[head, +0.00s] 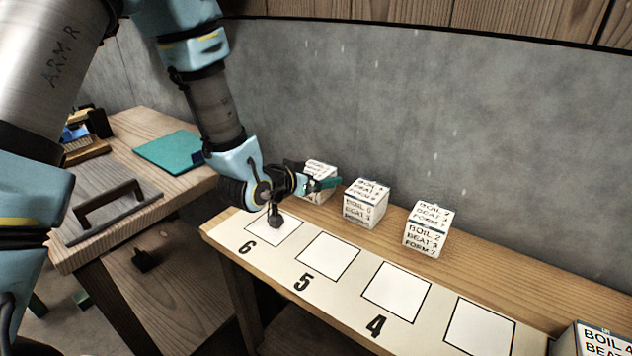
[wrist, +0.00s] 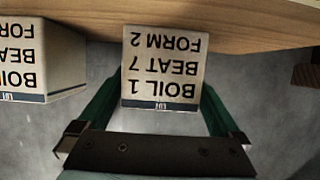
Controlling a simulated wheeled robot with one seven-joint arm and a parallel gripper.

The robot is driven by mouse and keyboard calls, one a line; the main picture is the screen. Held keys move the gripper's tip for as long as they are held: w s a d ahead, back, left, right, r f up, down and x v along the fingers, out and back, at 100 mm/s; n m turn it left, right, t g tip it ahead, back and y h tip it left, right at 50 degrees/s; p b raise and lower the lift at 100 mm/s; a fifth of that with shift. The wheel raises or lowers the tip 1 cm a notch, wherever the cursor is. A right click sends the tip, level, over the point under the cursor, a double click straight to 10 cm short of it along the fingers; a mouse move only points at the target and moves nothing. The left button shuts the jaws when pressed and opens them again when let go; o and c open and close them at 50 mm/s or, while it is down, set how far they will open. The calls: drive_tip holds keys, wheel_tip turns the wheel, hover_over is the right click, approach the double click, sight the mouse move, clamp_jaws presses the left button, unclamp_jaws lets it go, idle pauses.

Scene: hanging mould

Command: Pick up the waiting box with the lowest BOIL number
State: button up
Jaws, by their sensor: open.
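Three white boxes with printed labels stand in a row at the back of the wooden bench. The left box (head: 320,171) is partly hidden by my gripper (head: 313,184). The wrist view shows a box labelled BOIL 1, BEAT 7, FORM 2 (wrist: 163,68), upside down in the picture. My green fingers (wrist: 161,90) are open, one on each side of it; I cannot tell if they touch it. The middle box (head: 366,203) has a BOIL number too small to read surely. The right box (head: 428,229) reads BOIL 2. A neighbouring box (wrist: 38,62) is cut off in the wrist view.
A white strip (head: 314,283) with outlined squares, numbers 6, 5 and 4 visible, lies along the bench front. Another box (head: 597,340) reading BOIL 4 is cut off at lower right. A grey wall (head: 480,120) stands close behind. A side table (head: 150,125) holds a teal mat.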

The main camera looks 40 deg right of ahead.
drive_tip(key=shift+c, duration=0.2)
drive_tip(key=c, duration=1.2)
